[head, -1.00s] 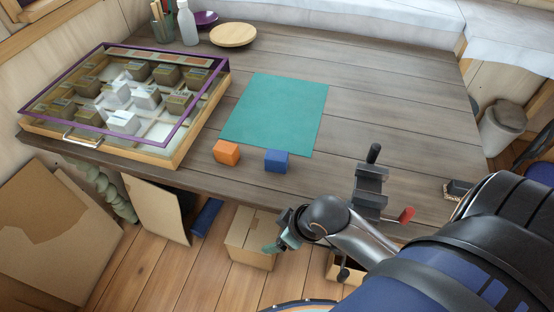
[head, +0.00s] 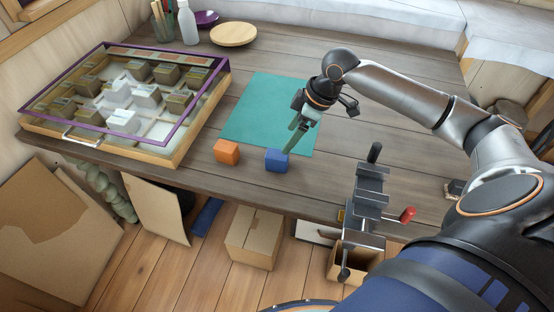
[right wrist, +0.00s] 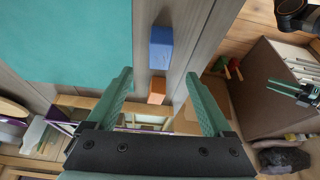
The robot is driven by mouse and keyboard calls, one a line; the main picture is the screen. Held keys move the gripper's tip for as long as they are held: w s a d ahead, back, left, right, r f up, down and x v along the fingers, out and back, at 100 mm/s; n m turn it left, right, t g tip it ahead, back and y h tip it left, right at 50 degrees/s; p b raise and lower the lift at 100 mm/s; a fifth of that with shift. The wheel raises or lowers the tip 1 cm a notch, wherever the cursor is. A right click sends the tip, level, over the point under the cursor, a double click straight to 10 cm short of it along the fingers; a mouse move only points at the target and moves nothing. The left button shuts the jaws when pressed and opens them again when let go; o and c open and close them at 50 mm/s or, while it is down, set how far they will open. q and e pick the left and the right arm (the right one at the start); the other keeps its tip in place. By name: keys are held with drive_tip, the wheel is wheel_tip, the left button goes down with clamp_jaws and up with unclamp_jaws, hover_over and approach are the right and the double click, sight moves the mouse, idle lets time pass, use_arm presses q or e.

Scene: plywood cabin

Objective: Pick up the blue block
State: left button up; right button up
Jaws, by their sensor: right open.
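The blue block (head: 276,161) lies on the wooden table near its front edge, just below the green mat. My right gripper (head: 294,142) is over the mat's lower edge, pointing down, close above and slightly right of the blue block in the head view. In the right wrist view, its green fingers (right wrist: 158,76) are apart with nothing held. There the blue block (right wrist: 161,48) shows beyond the fingertips, between their lines. What looks like my left gripper (right wrist: 294,93) shows small at the right of the wrist view; its opening is unclear.
An orange block (head: 227,152) sits left of the blue one. A purple-framed display case (head: 205,112) fills the table's left. A dark vise with a red-tipped handle (head: 370,190) is clamped at the front edge.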

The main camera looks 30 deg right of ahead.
sight(278, 154)
drive_tip(key=x, duration=1)
clamp_jaws()
idle(0.5)
